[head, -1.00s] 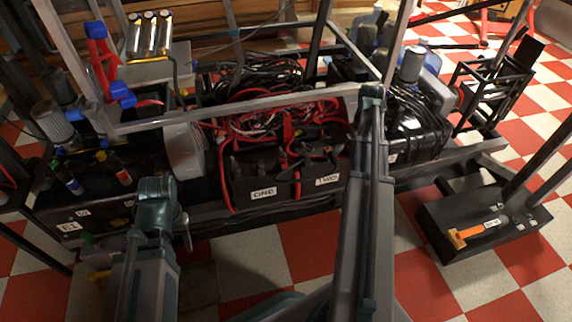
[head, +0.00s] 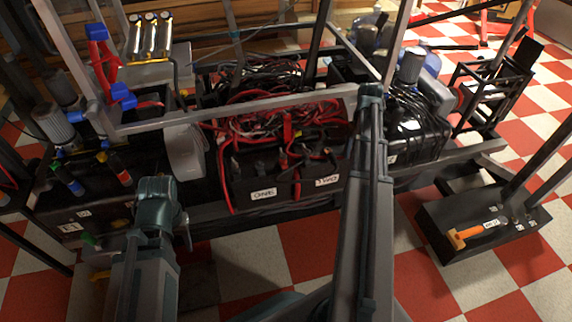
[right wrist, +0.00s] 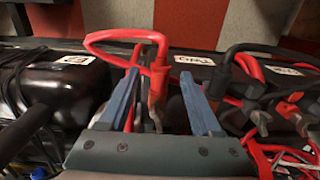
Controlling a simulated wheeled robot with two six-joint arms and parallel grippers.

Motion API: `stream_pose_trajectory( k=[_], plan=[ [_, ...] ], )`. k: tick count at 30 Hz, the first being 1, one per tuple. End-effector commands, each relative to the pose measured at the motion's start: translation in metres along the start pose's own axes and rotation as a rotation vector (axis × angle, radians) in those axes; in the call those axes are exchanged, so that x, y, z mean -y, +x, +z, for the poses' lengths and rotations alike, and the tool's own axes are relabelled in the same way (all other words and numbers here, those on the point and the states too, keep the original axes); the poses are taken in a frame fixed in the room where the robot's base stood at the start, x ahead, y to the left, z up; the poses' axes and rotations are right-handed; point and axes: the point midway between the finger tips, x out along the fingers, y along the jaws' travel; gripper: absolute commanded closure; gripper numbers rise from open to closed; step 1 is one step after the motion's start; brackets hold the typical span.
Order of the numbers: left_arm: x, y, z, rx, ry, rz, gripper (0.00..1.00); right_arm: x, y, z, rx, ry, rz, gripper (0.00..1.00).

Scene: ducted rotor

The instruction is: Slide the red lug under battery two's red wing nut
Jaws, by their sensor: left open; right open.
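In the right wrist view, my right gripper (right wrist: 158,95) is open, with its two blue-grey fingers spread. A thick red cable (right wrist: 112,36) loops over the left finger, and its red-sleeved end (right wrist: 158,82) hangs between the fingers. I cannot tell whether it touches either finger. Dark metal parts show below it; the wing nut there cannot be made out clearly. Battery two's label (right wrist: 195,60) is just beyond; it also shows in the head view (head: 327,181). There, my right arm hides the right gripper. My left gripper (head: 162,207) is left of the batteries, its fingertips unclear.
Battery one's label (head: 263,193) is left of battery two's. Tangled red and black cables (head: 265,105) lie behind the batteries. A black case (head: 418,140) stands to their right. A metal frame bar (head: 240,108) crosses above. An orange-handled tool (head: 468,235) lies on the right platform.

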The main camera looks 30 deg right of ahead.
Motion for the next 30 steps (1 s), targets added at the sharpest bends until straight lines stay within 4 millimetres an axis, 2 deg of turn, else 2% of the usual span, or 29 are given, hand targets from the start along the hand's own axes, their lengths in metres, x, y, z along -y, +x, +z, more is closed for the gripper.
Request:
stream_pose_trajectory(
  k=[24,30],
  plan=[
    [0.012,-0.115,0.007,0.005,-0.015,-0.001,0.50,0.000,-0.116,0.000,0.000,0.000,0.000,0.35],
    [0.013,-0.131,0.008,0.005,-0.016,0.003,0.50,0.000,-0.132,0.000,0.000,0.000,0.000,0.35]
  ],
)
